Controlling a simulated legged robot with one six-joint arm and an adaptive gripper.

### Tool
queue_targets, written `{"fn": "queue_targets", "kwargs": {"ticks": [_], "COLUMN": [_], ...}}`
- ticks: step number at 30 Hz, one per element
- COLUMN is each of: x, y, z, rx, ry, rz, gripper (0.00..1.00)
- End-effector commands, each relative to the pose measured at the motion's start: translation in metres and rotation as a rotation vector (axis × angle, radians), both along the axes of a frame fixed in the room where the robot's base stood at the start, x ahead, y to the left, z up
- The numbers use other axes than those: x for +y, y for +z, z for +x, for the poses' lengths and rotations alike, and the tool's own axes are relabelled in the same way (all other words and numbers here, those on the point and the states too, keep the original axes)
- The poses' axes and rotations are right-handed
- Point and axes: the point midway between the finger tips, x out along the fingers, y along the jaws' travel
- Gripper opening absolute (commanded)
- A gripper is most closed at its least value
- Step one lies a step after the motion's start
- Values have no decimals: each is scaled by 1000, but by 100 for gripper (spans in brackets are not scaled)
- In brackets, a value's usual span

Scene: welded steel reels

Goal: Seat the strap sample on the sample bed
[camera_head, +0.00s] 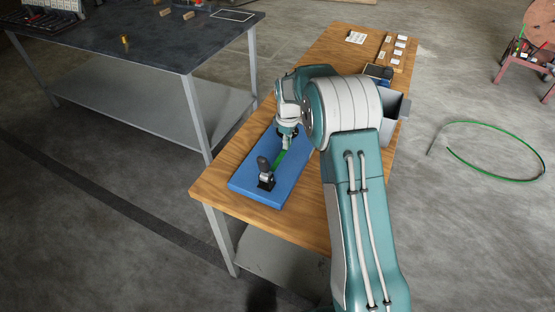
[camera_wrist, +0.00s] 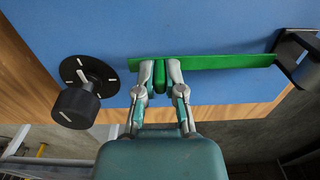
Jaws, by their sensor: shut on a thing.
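The strap sample, a flat green strip (camera_wrist: 220,62), lies along the blue sample bed (camera_wrist: 220,30) in the wrist view. It also shows in the head view (camera_head: 280,159) on the blue bed (camera_head: 250,180). My gripper (camera_wrist: 161,66) is shut on the green piece between its fingertips, near the strap's left end; it also shows in the head view (camera_head: 287,136). The strap's right end reaches a dark clamp-like bracket (camera_wrist: 296,48); I cannot tell whether it is under it. Whether the strap touches the bed along its length is unclear.
A black knob (camera_wrist: 76,105) on a marked disc stands left of my gripper. The bed sits on a wooden bench (camera_head: 225,185). A grey bin (camera_head: 393,116) and label boards (camera_head: 391,52) are further back. A dark table (camera_head: 190,45) stands left.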

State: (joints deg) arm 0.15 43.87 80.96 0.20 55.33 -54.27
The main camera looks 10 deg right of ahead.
Motion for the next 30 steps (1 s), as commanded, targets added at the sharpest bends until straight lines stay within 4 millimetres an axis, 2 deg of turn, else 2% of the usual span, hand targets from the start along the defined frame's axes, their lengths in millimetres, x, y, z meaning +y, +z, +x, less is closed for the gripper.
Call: {"fn": "queue_targets", "kwargs": {"ticks": [30], "x": [0], "y": [-13], "z": [0], "rx": [0], "ry": [0], "rz": [0], "gripper": [0]}}
